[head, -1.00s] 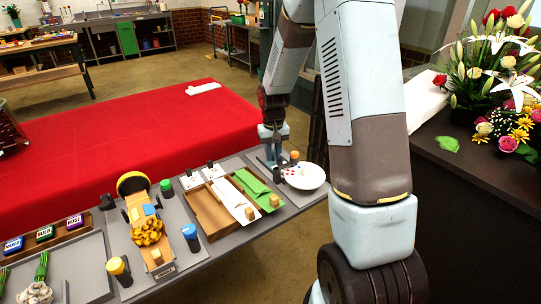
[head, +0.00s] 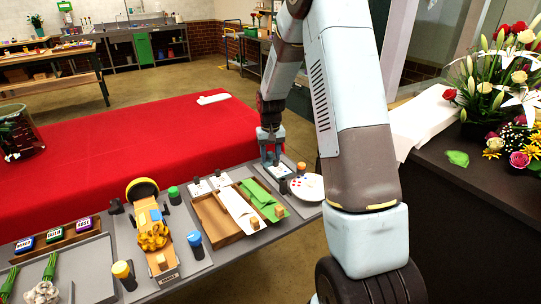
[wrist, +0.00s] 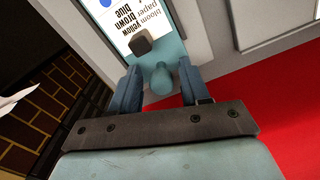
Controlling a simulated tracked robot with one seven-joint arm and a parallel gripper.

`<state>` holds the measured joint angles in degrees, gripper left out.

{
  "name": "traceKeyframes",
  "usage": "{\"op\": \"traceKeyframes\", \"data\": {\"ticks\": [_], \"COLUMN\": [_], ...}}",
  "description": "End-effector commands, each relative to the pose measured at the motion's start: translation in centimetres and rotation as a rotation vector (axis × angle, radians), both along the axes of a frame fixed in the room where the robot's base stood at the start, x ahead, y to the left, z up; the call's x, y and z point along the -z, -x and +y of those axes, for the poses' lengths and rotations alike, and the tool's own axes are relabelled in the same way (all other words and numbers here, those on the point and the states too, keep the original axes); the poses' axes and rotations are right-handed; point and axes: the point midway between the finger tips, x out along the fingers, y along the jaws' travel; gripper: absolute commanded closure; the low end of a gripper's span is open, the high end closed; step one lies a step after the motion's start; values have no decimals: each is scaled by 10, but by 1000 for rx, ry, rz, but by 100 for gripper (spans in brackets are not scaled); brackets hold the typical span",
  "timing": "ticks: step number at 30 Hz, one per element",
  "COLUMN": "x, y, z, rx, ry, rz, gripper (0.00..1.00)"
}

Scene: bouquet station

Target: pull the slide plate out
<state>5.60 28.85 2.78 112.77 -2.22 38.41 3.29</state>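In the head view, my gripper (head: 271,158) points down over the back right end of the grey bench. A pale plate lies below it, mostly hidden by the fingers. The wrist view shows a blue-grey plate (wrist: 172,22) with a white card (wrist: 133,25) printed with words such as "bloom yellow" and "paper brown". A dark block (wrist: 142,44) sits near the card's end. A rounded blue-grey knob (wrist: 160,78) stands between my two fingers, with visible gaps on both sides. My fingers are apart. I cannot tell for sure which part is the slide plate.
A wooden tray (head: 210,216) with white and green paper stands to the left. A red-covered table (head: 130,130) lies behind; flowers (head: 500,75) stand right.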

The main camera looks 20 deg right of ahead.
Motion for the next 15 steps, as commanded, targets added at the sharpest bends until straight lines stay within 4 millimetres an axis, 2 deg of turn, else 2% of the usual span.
{"op": "traceKeyframes", "data": {"ticks": [10,15], "x": [-3,-23], "y": [0,-1], "z": [0,0], "rx": [-1,-1], "ry": [0,0], "rz": [-1,-4], "gripper": [50,50]}}
